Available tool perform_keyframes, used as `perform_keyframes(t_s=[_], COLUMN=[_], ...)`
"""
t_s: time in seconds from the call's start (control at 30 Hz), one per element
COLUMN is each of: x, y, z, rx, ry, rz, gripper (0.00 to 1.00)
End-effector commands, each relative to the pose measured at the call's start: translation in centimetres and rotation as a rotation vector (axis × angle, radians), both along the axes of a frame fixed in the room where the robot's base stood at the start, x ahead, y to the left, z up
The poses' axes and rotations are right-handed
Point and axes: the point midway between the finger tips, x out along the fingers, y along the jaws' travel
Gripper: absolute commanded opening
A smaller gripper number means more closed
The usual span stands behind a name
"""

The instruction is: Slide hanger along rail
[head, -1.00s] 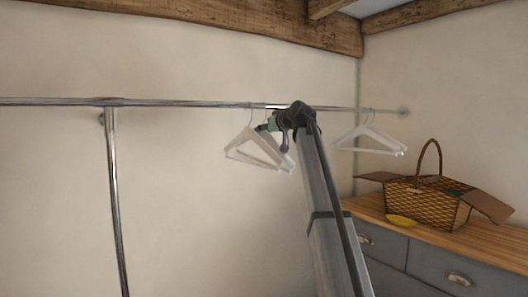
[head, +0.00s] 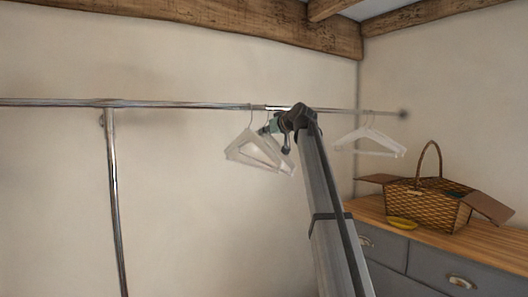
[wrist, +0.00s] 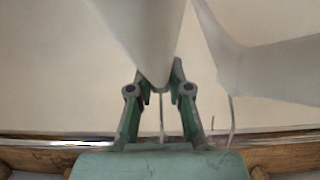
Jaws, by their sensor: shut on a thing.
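White hangers hang on the metal rail (head: 190,104). My gripper (head: 272,127) is at the left pair, just below the rail. In the wrist view, my gripper (wrist: 160,90) is shut on the neck of a white hanger (wrist: 140,35), whose thin hook runs between the green fingers towards the rail (wrist: 50,141). A neighbouring hanger (wrist: 265,70) shows at the right of the wrist view, apart from the fingers. In the head view, the front left hanger (head: 238,150) partly overlaps the one behind it, and my arm hides part of the rail.
More white hanger shapes (head: 368,152) hang further right on the rail, near its wall end. A vertical post (head: 115,200) supports the rail at left. The rail left of the hangers is clear.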

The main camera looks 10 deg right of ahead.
Motion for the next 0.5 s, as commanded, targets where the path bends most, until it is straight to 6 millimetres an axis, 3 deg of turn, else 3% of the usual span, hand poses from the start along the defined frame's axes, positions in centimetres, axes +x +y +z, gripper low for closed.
perform_keyframes(t_s=[0.5], x=[1.5], y=[-3.1], z=[-0.1], rx=[0.001], ry=[0.000], rz=[0.000], gripper=[0.00])
